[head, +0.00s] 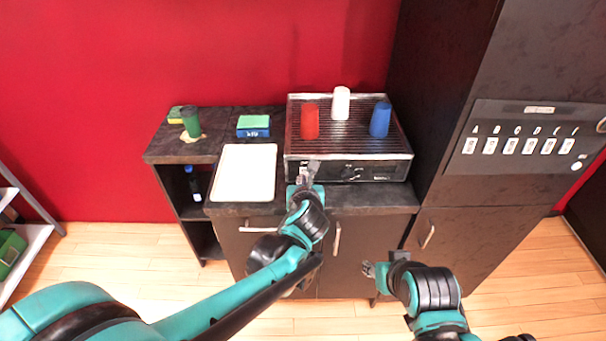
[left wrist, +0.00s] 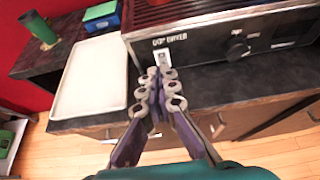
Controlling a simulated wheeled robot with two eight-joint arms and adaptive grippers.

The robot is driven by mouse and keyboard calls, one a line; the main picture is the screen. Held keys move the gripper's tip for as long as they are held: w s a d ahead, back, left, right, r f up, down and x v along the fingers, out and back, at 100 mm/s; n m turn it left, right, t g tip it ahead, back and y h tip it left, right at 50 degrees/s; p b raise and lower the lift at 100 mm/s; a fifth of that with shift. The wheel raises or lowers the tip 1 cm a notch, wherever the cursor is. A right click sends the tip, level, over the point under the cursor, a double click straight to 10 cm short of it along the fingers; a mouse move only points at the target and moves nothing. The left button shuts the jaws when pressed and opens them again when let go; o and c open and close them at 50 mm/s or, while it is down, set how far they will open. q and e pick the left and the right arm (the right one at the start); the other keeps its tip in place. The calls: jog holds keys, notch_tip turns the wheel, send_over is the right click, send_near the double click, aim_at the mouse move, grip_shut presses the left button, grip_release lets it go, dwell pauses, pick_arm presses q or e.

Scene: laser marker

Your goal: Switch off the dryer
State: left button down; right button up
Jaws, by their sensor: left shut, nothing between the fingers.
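The dryer (head: 372,170) is a dark box with a ribbed metal top on the counter. Its front panel (left wrist: 204,47) reads "CUP DRYER" in the left wrist view. A small white switch (left wrist: 163,58) sits under that label, and a black knob (left wrist: 237,46) is to its right. My left gripper (head: 312,166) is shut and empty, its tips (left wrist: 160,73) right at the lower part of the switch; I cannot tell whether they touch it. The tips partly hide the switch in the head view. My right gripper (head: 369,270) is low in front of the cabinet, away from the dryer; its jaws are too small to judge.
Red (head: 310,122), white (head: 341,103) and blue (head: 380,119) cups stand on the dryer. A white tray (head: 245,173) lies left of it. Sponges (head: 253,126) and a green cup (head: 191,121) are further left. A tall dark cabinet (head: 515,90) with labelled switches stands on the right.

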pick_arm(q)
jog(key=s+r, duration=0.1)
jog(key=s+r+p, duration=0.1)
jog(key=s+r, duration=0.1)
jog(key=shift+s+d+r+p, duration=0.1)
jog(key=shift+s+r+p, duration=0.1)
jog(key=shift+s+p, duration=0.1)
dwell(0.3)
